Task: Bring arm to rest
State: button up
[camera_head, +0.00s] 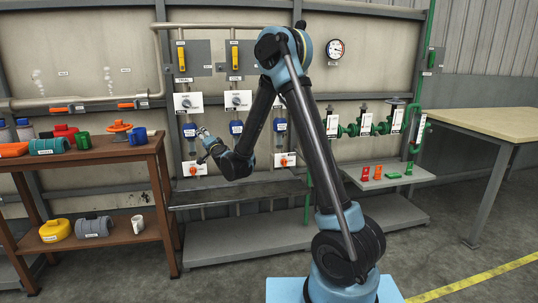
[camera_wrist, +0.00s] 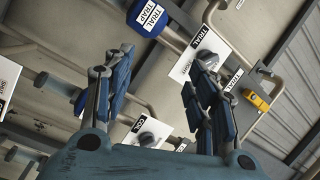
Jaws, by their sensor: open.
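My gripper (camera_head: 205,140) is at the end of my bent arm, in front of the piping wall and to the left of my arm's upright links. In the wrist view my gripper (camera_wrist: 155,95) shows its two blue-padded fingers wide apart with nothing between them. Beyond the fingers are a grey knob on a white plate labelled TRIAL (camera_wrist: 205,62), a blue part labelled TRIAL TRAP (camera_wrist: 150,15) and a second knob on a plate labelled COL (camera_wrist: 148,132). I cannot tell the exact distance from the fingers to these plates; no contact shows.
A brown shelf (camera_head: 108,152) with valves and pipe parts stands at the left. A dark bench (camera_head: 240,192) runs below the wall panel. A small grey shelf (camera_head: 400,180) with red and green pieces is right of my arm. A wooden table (camera_head: 490,122) stands at the far right.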

jog(key=s+d+r+n+g, duration=0.2)
jog(key=s+d+n+g, duration=0.15)
jog(key=s+d, duration=0.45)
jog(key=s+d+r+n+g, duration=0.3)
jog(key=s+d+n, duration=0.1)
jog(key=d, duration=0.8)
jog(key=s+d+f+g+h, duration=0.2)
jog(key=s+d+f, duration=0.3)
jog(key=s+d, duration=0.4)
jog(key=s+d+f+g+h, duration=0.3)
jog(key=s+d+f, duration=0.3)
jog(key=s+d, duration=0.4)
jog(key=s+d+f+g+h, duration=0.2)
jog(key=s+d+f+h, duration=0.2)
jog(key=s+d, duration=0.6)
jog(key=s+f, duration=0.2)
jog(key=s, duration=0.3)
jog(key=shift+s+d+h, duration=0.25)
jog(key=shift+s+h, duration=0.05)
jog(key=shift+f+g, duration=0.1)
jog(key=shift+g, duration=0.15)
jog(key=shift+w+f, duration=0.2)
jog(key=shift+w, duration=0.3)
